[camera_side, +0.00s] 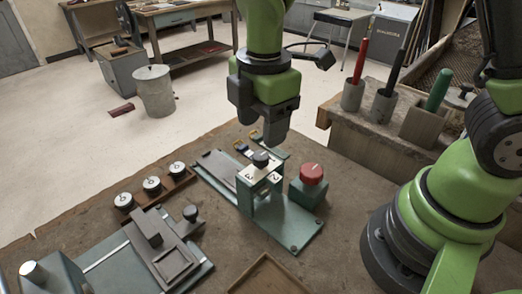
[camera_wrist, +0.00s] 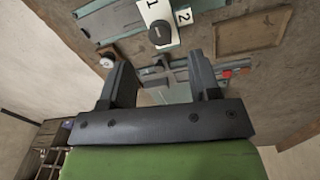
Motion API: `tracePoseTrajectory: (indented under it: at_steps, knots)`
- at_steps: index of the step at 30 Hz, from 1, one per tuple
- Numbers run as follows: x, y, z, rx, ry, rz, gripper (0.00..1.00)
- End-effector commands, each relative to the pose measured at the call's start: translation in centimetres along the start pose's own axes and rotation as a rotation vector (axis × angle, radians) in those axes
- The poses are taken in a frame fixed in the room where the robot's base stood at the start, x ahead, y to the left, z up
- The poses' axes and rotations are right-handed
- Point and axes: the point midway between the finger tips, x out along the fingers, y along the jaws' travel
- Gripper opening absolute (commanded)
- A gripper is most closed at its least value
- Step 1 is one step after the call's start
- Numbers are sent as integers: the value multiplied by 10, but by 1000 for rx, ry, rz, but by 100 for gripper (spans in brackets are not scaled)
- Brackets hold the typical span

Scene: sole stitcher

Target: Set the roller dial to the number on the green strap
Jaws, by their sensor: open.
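The roller dial is a black knob (camera_side: 261,158) on top of a grey-green stand (camera_side: 260,182), with white number plates around it. A 3 and a 2 show in the side view. In the wrist view the knob (camera_wrist: 160,33) sits near the top edge, beside plates reading 1 and 2; its exact setting is too small to tell. My gripper (camera_side: 262,138) hangs just above and behind the knob, apart from it. In the wrist view its two fingers (camera_wrist: 162,78) are apart with nothing held. I cannot make out a green strap or its number; small coloured pieces (camera_side: 243,147) lie behind the stand.
A red button (camera_side: 312,173) on a green box stands right of the dial. Several white-faced round dials (camera_side: 151,185) sit on a wooden rack at left. A grey press (camera_side: 160,250) is at front left. Cups with coloured tools (camera_side: 352,95) stand at back right.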

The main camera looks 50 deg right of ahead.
Motion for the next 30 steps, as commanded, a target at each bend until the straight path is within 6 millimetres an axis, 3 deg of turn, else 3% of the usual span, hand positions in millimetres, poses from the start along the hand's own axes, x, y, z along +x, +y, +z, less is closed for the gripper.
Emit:
tracePoseTrajectory:
  at_steps: [3, 9, 22, 28, 30]
  knots:
    - [25, -1, 1, 2, -3, -6, 57]
    - [54, 0, 0, 3, -1, -2, 57]
    - [65, 0, 0, 5, 2, 2, 57]
    - [65, 0, 0, 5, 2, 2, 11]
    - [65, 0, 0, 5, 2, 3, 8]
